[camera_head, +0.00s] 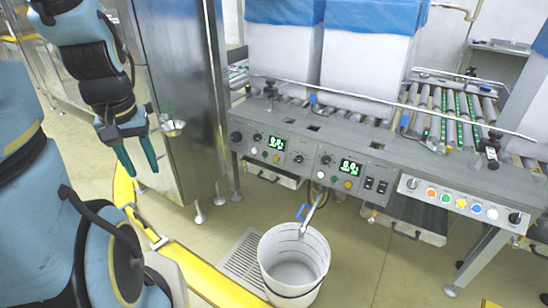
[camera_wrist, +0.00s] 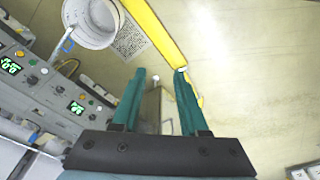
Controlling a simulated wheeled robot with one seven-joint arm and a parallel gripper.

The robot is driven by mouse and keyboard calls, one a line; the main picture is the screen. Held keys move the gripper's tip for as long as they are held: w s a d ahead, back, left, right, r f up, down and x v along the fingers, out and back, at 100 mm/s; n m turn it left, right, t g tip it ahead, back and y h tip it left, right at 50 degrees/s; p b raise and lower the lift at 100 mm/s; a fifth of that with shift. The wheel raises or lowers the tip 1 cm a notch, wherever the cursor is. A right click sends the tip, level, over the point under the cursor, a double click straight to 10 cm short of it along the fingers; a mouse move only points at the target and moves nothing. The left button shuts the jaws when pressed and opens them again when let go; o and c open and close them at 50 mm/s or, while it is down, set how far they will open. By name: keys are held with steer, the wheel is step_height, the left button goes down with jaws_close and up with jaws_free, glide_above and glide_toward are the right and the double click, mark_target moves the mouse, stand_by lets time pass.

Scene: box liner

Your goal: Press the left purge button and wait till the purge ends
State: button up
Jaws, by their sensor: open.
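The machine's front panel (camera_head: 310,157) has a left control group with a green-lit display (camera_head: 277,143), knobs and a row of small white, green and orange buttons (camera_head: 265,153). A similar group to its right has its own lit display (camera_head: 351,167) and buttons (camera_head: 334,179). The labels are too small to read, so I cannot tell which button is the left purge button. My gripper (camera_head: 138,161) hangs open and empty, fingers down, left of the panel and apart from it. In the wrist view my gripper (camera_wrist: 160,75) points at the floor, with the panel (camera_wrist: 50,92) at left.
A white bucket (camera_head: 292,262) stands on the floor below a spout (camera_head: 312,212), near a floor grate (camera_head: 243,258). Blue-lined boxes (camera_head: 365,58) sit on the roller conveyor. A yellow floor-level rail (camera_head: 125,200) runs nearby.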

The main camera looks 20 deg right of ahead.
stand_by(0.4)
jaws_close()
stand_by(1.5)
